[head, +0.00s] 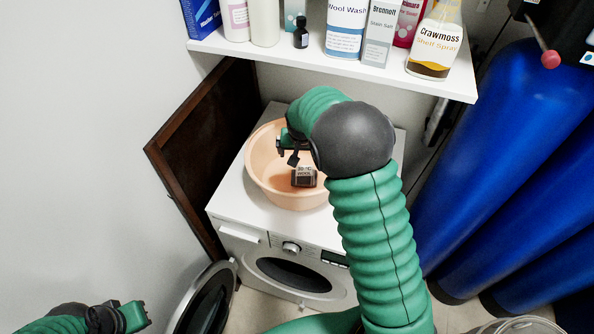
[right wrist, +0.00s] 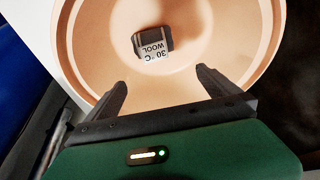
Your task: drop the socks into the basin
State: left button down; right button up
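The socks (head: 304,179) are a dark grey bundle with a white label reading "30 °C WOOL". They lie on the floor of the peach basin (head: 262,178), and also show in the right wrist view (right wrist: 150,40). The basin stands on top of a white washing machine. My right gripper (head: 291,151) is over the basin. In the right wrist view its two fingers (right wrist: 162,82) are spread with nothing between them, and the socks lie apart beyond the tips. My left gripper (head: 135,316) is low at the left, away from the basin; its fingers are unclear.
The washing machine (head: 232,213) has its round door (head: 205,305) swung open at the front left. A white shelf (head: 300,64) with several bottles and boxes hangs above the basin. A dark framed board (head: 195,140) leans at the left. Large blue cylinders (head: 500,150) stand at the right.

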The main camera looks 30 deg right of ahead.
jog(key=b+v, duration=0.1)
jog(key=v, duration=1.5)
jog(key=shift+r, duration=0.2)
jog(key=shift+w, duration=0.15)
jog(key=s+a+f+n+y, duration=0.1)
jog(key=s+a+f+n, duration=0.2)
jog(key=s+a+f, duration=0.2)
jog(key=s+a+f+n+g+y, duration=0.1)
jog(key=s+a+f+n, duration=0.2)
jog(key=s+a+f, duration=0.3)
jog(key=s+f, duration=0.5)
jog(key=s, duration=0.1)
jog(key=shift+f+n+y, duration=0.3)
jog(key=shift+f+n, duration=0.1)
jog(key=shift+a, duration=0.1)
jog(key=shift+c, duration=0.3)
